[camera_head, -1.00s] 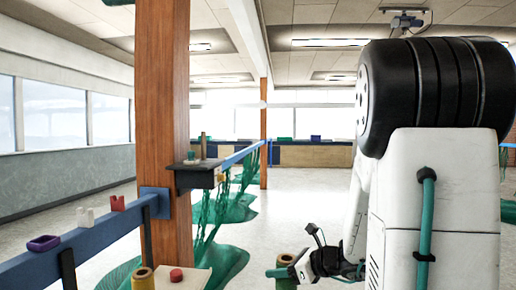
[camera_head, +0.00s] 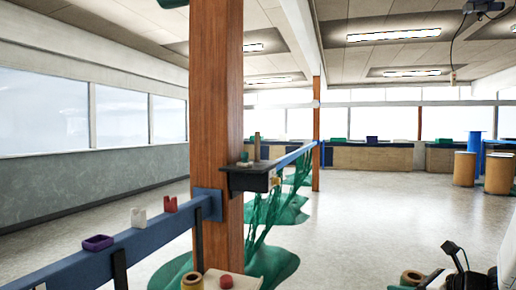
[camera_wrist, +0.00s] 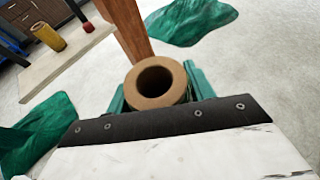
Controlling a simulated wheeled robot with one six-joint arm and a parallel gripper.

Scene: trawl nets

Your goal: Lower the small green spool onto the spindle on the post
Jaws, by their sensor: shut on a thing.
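The small green spool (camera_head: 412,277) shows at the bottom edge of the head view, with a tan, hollow core. In the wrist view its round tan end (camera_wrist: 157,82) faces the camera, with green on both sides. My gripper (camera_wrist: 157,100) is shut on it, and the fingertips are partly hidden. The brown wooden post (camera_head: 216,130) stands to the left, well apart from the spool. A dark shelf (camera_head: 250,182) on the post carries a thin upright peg (camera_head: 257,147), probably the spindle. A small low object (camera_head: 244,160) sits beside the peg.
A blue rail (camera_head: 150,240) left of the post carries a purple tray (camera_head: 98,243), a white piece (camera_head: 138,217) and a red piece (camera_head: 170,204). A pale table with a yellow spool (camera_head: 191,282) and red knob (camera_head: 226,282) is near. Green netting (camera_head: 270,262) lies on the floor.

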